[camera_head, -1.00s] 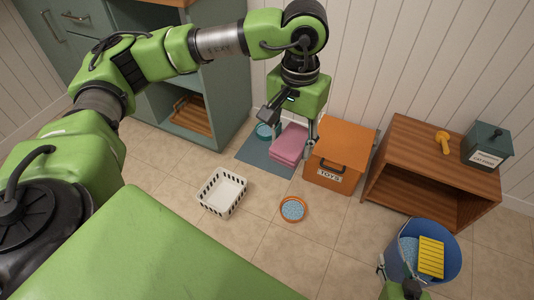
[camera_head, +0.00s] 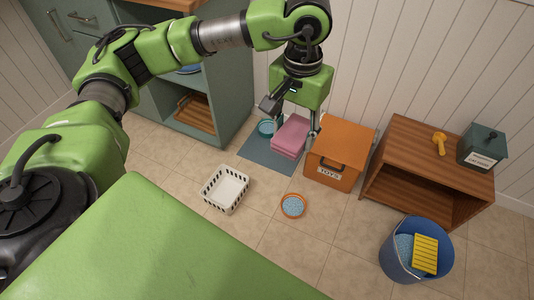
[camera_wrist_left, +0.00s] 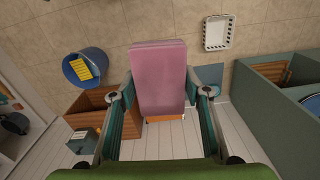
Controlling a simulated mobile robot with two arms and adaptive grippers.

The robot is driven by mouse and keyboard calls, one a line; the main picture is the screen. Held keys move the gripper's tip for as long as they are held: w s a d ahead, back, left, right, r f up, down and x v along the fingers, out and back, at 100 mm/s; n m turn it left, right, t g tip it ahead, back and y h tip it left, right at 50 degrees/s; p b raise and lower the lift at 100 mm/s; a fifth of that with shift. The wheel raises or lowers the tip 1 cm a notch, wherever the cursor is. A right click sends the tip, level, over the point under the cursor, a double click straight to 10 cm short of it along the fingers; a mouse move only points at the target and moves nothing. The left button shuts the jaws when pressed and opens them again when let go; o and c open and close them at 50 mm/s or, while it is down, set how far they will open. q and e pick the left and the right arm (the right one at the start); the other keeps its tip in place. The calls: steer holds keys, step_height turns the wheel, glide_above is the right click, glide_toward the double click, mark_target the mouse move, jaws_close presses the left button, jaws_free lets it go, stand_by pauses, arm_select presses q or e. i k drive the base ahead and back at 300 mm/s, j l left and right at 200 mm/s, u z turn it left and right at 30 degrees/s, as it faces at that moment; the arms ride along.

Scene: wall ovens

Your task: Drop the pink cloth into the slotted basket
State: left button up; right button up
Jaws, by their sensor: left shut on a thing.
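The pink cloth (camera_head: 290,136) is a folded block. My left gripper (camera_head: 291,121) is shut on it and holds it above the blue-grey mat, left of the orange toy box. In the left wrist view the cloth (camera_wrist_left: 160,78) sits between the two fingers (camera_wrist_left: 158,97). The white slotted basket (camera_head: 225,189) stands on the tiled floor, to the left of and nearer than the cloth. It looks empty. It also shows in the left wrist view (camera_wrist_left: 218,33), apart from the cloth. My right gripper is not in view.
The orange toy box (camera_head: 338,155) stands close to the right of my left gripper. A blue-grey mat (camera_head: 257,157) with a teal bowl (camera_head: 266,128) lies by the green cabinet. A round orange-rimmed dish (camera_head: 293,206), a wooden shelf (camera_head: 440,150) and a blue bucket (camera_head: 390,266) stand to the right.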

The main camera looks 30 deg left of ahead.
mark_target(224, 196)
steer(key=u, duration=1.5)
steer(key=i+j, duration=0.3)
steer(key=i+j+z, duration=0.35)
steer(key=j+z, duration=0.15)
steer(key=i+j+z, duration=0.1)
steer(key=j+z, duration=0.15)
steer(key=j, duration=0.2)
